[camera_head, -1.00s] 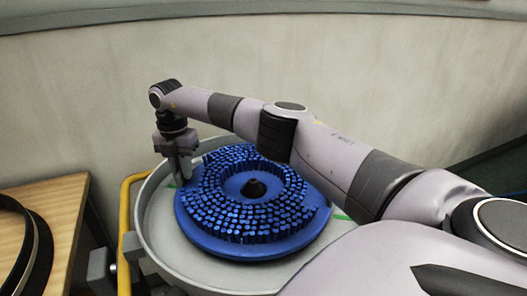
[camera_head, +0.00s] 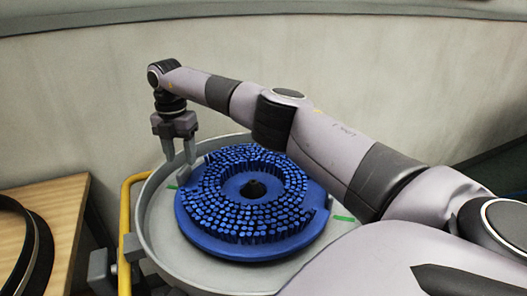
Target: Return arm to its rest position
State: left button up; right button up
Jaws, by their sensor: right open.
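My right arm (camera_head: 330,150) reaches in from the right, across and above the far side of a round grey tank. My right gripper (camera_head: 180,167) points down at the tank's far left, with two fingers apart and nothing between them. A blue round scrubber brush (camera_head: 253,250) with several rings of bristle tufts and a dark centre hub (camera_head: 253,188) lies inside the tank, to the right of and below the gripper. The fingertips are beside the brush's far left edge; whether they touch anything is hard to tell. My left gripper is not in view.
The grey tank (camera_head: 150,238) has a raised rim, with green marks (camera_head: 343,218) inside. A yellow rail (camera_head: 125,235) runs along its left. A wooden table (camera_head: 66,205) with a black ring (camera_head: 40,250) stands at far left. A pale wall (camera_head: 80,100) is behind.

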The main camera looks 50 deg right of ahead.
jog(key=shift+r, duration=1.3)
